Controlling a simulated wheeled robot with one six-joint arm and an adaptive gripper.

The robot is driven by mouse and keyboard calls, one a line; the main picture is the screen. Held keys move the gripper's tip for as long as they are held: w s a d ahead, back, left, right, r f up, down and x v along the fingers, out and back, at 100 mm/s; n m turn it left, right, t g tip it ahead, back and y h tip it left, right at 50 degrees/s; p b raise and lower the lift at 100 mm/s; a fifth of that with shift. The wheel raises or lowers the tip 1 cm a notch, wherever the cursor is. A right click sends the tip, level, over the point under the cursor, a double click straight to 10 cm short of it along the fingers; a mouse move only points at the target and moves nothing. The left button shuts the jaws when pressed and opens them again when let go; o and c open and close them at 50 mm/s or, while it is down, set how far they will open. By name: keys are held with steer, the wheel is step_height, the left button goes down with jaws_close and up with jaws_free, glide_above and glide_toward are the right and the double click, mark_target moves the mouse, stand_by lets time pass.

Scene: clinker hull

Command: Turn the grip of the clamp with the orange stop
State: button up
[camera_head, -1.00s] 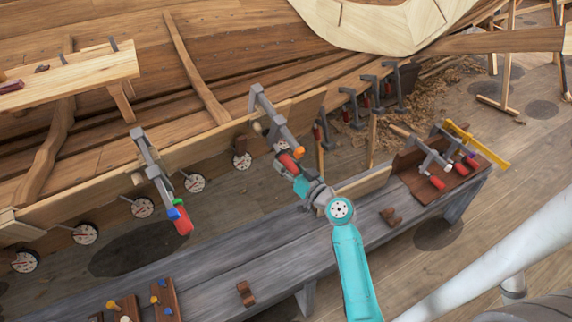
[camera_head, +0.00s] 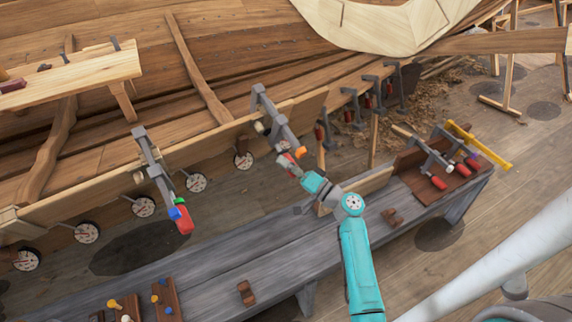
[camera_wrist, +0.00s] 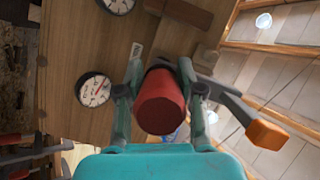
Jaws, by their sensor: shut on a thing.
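The clamp with the orange stop (camera_head: 300,150) hangs on the plank's upper edge at the hull. Its grey bar (camera_head: 272,112) slants down to the right. Its red grip (camera_head: 284,161) is between my gripper's fingers, mostly covered in the head view. In the wrist view the red grip (camera_wrist: 161,102) fills the middle, end towards me, and the orange stop (camera_wrist: 267,134) is on the right. My gripper (camera_wrist: 161,90) is shut on the red grip, one finger on each side.
Another clamp (camera_head: 160,175) with blue and green parts and a red grip hangs to the left. Round dials (camera_head: 197,183) line the plank's lower edge. A grey bench (camera_head: 210,270) runs below. More clamps (camera_head: 432,155) lie at the right.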

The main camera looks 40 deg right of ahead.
steer(key=m+y, duration=0.1)
steer(key=m, duration=0.1)
steer(key=shift+s+m+t, duration=0.1)
steer(key=shift+m+t, duration=0.3)
stand_by(0.3)
steer(key=o, duration=1.2)
steer(key=shift+c, duration=0.2)
steer(key=shift+s, duration=0.1)
steer(key=v, duration=1.1)
steer(key=shift+s+f, duration=0.2)
steer(key=shift+s, duration=0.15)
steer(key=shift+d, duration=0.1)
